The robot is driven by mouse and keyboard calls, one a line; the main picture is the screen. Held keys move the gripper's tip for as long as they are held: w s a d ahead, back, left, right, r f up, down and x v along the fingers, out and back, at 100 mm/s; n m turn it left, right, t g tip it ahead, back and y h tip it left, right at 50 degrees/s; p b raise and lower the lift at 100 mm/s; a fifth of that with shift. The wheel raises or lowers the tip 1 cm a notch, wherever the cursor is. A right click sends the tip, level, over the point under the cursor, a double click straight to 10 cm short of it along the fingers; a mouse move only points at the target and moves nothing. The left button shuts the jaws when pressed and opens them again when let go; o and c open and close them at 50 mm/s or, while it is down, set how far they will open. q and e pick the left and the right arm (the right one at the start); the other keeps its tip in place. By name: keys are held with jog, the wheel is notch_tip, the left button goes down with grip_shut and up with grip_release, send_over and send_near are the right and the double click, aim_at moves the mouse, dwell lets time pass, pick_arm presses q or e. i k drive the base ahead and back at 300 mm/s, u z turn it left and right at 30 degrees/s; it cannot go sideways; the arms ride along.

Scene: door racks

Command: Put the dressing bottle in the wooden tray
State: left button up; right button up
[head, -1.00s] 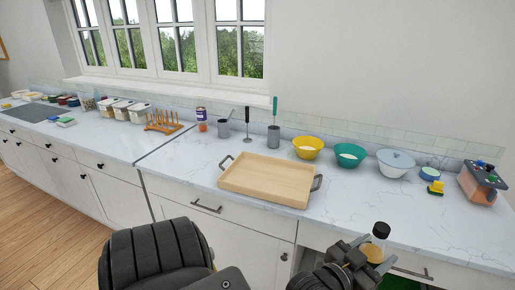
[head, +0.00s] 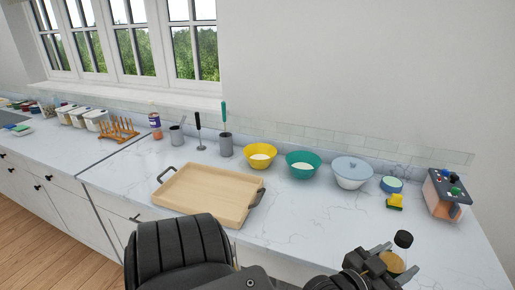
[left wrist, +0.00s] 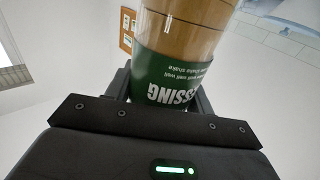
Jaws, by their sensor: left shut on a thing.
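The dressing bottle (head: 393,262) has a dark cap and amber contents, and is at the lower right of the head view. In the left wrist view the bottle (left wrist: 178,84) shows a green label with upside-down white lettering ending in "SSING". My left gripper (head: 379,266) is shut on the bottle and holds it tilted, in front of the counter. The wooden tray (head: 206,196) lies on the counter, left of the gripper and farther back. It is empty, with dark handles at two ends. My right gripper is not in view.
The counter (head: 310,220) right of the tray is clear.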

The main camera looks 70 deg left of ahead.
aim_at(210, 192)
jog(key=u, duration=0.45)
jog(key=i, duration=0.85)
jog(key=u, duration=1.25)
jog(key=i, duration=0.35)
jog(key=u, duration=0.3)
